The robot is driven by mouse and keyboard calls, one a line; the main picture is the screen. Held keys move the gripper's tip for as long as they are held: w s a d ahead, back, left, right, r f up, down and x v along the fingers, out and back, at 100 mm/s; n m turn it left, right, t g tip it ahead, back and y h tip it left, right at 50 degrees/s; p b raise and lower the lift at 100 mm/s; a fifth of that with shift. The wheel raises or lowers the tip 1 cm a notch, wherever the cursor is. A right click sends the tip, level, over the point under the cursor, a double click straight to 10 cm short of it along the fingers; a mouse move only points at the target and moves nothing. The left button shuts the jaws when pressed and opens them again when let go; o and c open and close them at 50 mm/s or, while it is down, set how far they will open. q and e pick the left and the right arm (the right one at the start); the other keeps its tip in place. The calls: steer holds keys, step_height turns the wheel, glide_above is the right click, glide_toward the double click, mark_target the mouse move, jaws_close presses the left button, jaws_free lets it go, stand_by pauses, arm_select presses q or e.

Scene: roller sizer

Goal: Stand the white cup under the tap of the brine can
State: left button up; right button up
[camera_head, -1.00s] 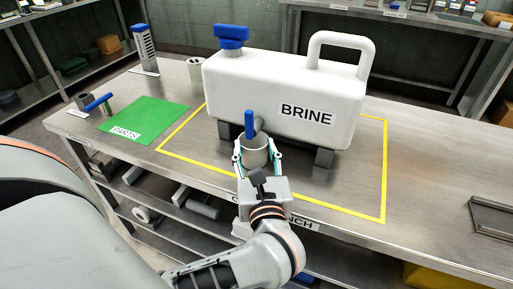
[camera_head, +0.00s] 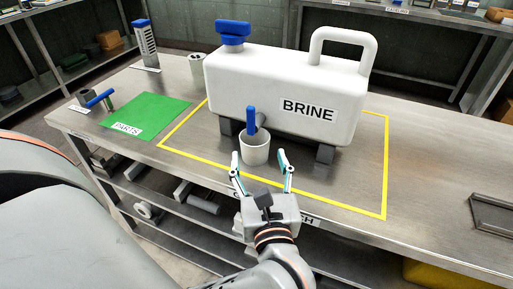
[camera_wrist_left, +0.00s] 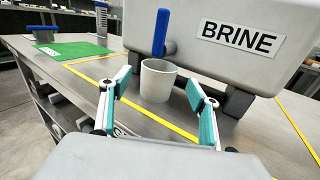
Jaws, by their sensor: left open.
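The white cup (camera_head: 254,151) stands upright on the bench, under the blue-handled tap (camera_head: 251,122) at the front of the brine can (camera_head: 285,95). The tap handle hides part of the cup's far rim. The cup also shows in the left wrist view (camera_wrist_left: 158,80), with the blue tap handle (camera_wrist_left: 161,32) above it. My left gripper (camera_head: 262,172) is open and empty, just in front of the cup, with its fingertips apart from it. In the left wrist view its two fingers (camera_wrist_left: 158,92) spread to either side of the cup. My right gripper is in neither view.
A yellow outline (camera_head: 330,204) on the bench surrounds the can. A green parts mat (camera_head: 150,115) lies to the left, beside a blue-handled fitting (camera_head: 98,98). A grey tray (camera_head: 495,214) lies at the right.

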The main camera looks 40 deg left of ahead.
arm_select(q)
steer(key=v, duration=0.7)
stand_by(0.4)
